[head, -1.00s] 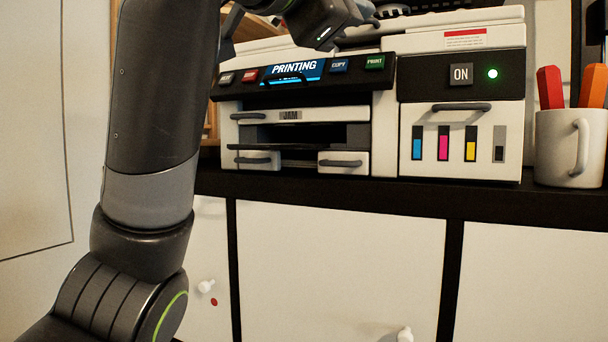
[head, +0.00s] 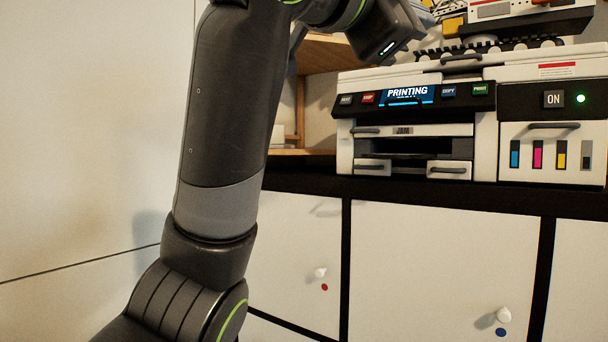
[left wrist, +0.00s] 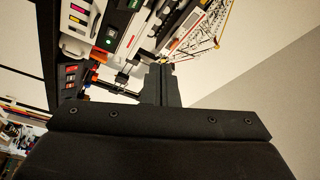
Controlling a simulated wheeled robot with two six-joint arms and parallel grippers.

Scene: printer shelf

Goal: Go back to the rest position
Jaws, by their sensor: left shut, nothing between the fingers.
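My left arm (head: 225,110) rises through the left half of the head view, and its wrist hangs at the top, in front of and above the printer's left part. In the left wrist view my left gripper (left wrist: 162,70) has its two dark fingers together with nothing between them. The white and black printer (head: 487,128) stands on the dark shelf top, apart from the gripper. Its display reads PRINTING (head: 407,94), and the ON button (head: 553,99) has a lit green light beside it. My right gripper is out of view.
Below the dark shelf edge (head: 430,192) are white cabinet doors with knobs, one by a red dot (head: 325,287) and one by a blue dot (head: 501,332). A wooden shelf (head: 325,50) stands behind, left of the printer. A plain pale surface (head: 80,150) fills the left.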

